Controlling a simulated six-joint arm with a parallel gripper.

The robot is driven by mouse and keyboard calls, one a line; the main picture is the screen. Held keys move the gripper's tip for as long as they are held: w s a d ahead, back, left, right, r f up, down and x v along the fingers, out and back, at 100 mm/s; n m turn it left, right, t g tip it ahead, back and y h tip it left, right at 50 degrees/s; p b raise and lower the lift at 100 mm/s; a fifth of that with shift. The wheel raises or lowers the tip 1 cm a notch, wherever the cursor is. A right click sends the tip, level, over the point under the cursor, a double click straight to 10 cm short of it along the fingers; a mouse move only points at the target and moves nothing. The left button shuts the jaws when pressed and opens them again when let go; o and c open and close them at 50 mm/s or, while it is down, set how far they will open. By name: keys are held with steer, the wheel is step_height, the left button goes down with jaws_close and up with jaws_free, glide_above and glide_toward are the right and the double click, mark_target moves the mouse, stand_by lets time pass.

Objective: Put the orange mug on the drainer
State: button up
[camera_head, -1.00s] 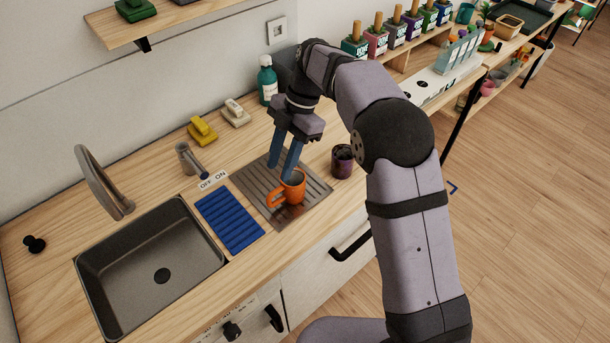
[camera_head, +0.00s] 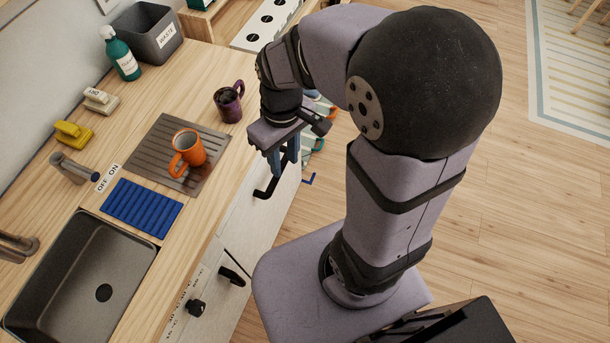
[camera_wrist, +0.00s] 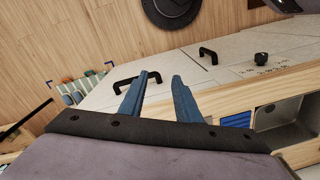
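The orange mug (camera_head: 188,147) stands upright on the grey ridged drainer (camera_head: 150,137), its handle toward the lower left. My gripper (camera_head: 283,165) hangs to the right of the drainer, beyond the counter's front edge, apart from the mug. In the wrist view its two blue fingers (camera_wrist: 158,90) are spread with nothing between them. The mug does not show in the wrist view.
A dark purple mug (camera_head: 229,104) stands on the counter right of the drainer. A blue ridged mat (camera_head: 142,207) and the sink (camera_head: 75,275) lie left of it. A spray bottle (camera_head: 122,55) and waste bin (camera_head: 148,34) stand behind.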

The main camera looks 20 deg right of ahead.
steer(key=s+d+f+m, duration=0.2)
steer(key=s+m, duration=0.2)
steer(key=s, duration=0.1)
steer(key=shift+d, duration=0.35)
